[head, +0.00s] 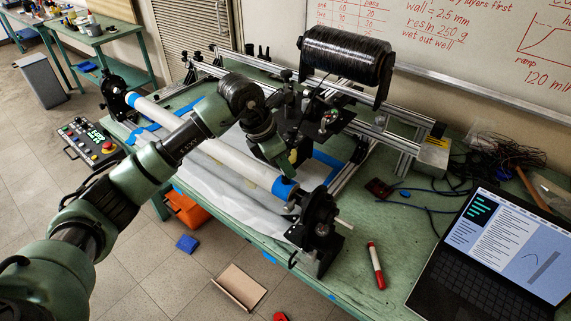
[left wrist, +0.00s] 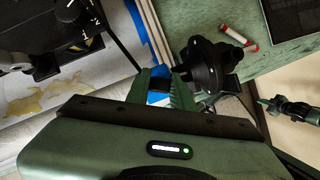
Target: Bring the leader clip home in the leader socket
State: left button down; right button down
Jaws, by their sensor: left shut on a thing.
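My left gripper (head: 284,172) reaches over the near-right end of the white mandrel tube (head: 222,160), close to its blue band (head: 285,189). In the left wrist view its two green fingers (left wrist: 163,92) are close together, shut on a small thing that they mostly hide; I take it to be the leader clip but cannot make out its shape. The blue band (left wrist: 158,72) shows behind the fingers, and the black chuck (left wrist: 205,64) is just right of them. I cannot make out the leader socket. A green and dark arm-like part, perhaps my right gripper (left wrist: 280,108), shows small at the right edge.
The end support (head: 320,228) stands near my gripper. A red-and-white marker (head: 376,266) and a laptop (head: 500,260) lie on the green bench to the right.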

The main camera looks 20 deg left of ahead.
pick_arm(q)
jog(key=shift+b, duration=0.55)
dwell(1.3)
jog(key=shift+f+b, duration=0.55)
jog(key=shift+f, duration=0.05)
jog(key=c, duration=1.1)
grip_release()
jog(key=shift+c, duration=0.2)
jog(key=shift+r, duration=0.1)
